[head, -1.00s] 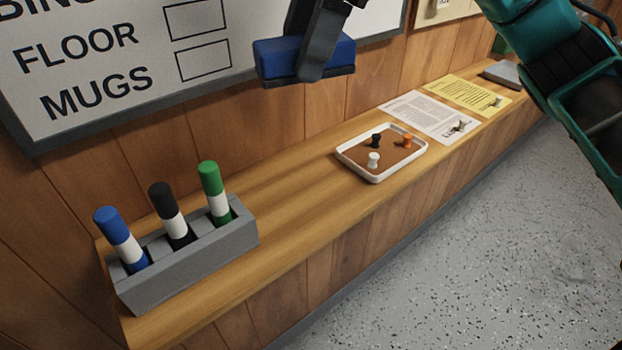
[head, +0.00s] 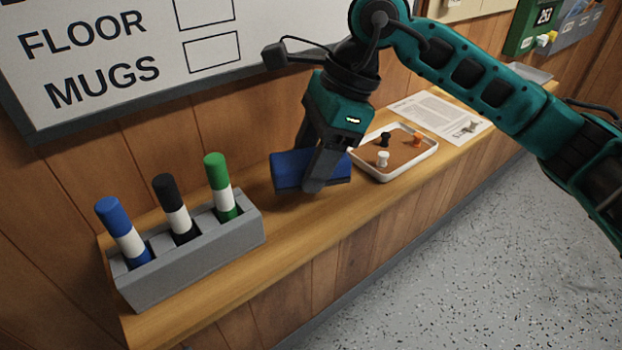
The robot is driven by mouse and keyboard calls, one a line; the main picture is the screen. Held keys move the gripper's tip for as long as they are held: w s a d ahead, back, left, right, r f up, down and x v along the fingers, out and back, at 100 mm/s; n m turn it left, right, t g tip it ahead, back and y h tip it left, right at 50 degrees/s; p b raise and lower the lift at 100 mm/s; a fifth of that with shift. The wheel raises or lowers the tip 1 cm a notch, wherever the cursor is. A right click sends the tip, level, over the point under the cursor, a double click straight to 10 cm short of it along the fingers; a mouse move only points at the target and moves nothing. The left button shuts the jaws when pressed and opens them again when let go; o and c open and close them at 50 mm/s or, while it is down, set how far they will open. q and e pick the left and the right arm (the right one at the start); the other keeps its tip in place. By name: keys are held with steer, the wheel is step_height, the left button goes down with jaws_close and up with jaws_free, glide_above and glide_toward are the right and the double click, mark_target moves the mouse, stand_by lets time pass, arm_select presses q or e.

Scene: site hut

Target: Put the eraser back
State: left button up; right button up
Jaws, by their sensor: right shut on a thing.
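The blue eraser (head: 288,171) with a dark underside is at the middle of the wooden ledge (head: 262,272), between the marker holder and the white tray. My right gripper (head: 316,182) reaches down from above and is shut on the eraser. The eraser is at or just above the ledge; I cannot tell whether it touches. The gripper fingers cover part of it. The whiteboard (head: 120,60) hangs on the wall behind, with the words FLOOR and MUGS and empty boxes. My left gripper is not in view.
A grey holder (head: 195,262) with blue, black and green markers stands left on the ledge. A white-rimmed tray (head: 385,176) with several pins is just right of the eraser. A paper sheet (head: 440,115) lies further right. The ledge's front edge drops to a speckled floor.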

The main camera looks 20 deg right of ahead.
step_height(320, 180, down, 4)
steer(key=shift+r, duration=0.1)
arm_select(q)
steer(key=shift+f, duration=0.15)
arm_select(e)
steer(key=shift+b, duration=0.35)
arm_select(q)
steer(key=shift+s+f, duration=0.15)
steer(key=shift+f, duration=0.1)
arm_select(e)
steer(key=o, duration=0.9)
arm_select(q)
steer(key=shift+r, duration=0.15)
arm_select(e)
steer(key=shift+o, duration=0.2)
steer(key=shift+d+r, duration=0.15)
steer(key=shift+r, duration=0.2)
steer(key=p+v, duration=0.1)
steer(key=v, duration=0.9)
steer(key=shift+d+r+p, duration=0.15)
steer(key=shift+r+p, duration=0.1)
steer(key=shift+p, duration=0.1)
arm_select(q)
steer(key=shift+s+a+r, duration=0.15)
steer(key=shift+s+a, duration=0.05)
arm_select(e)
steer(key=shift+d+r, duration=0.2)
steer(key=shift+r, duration=0.15)
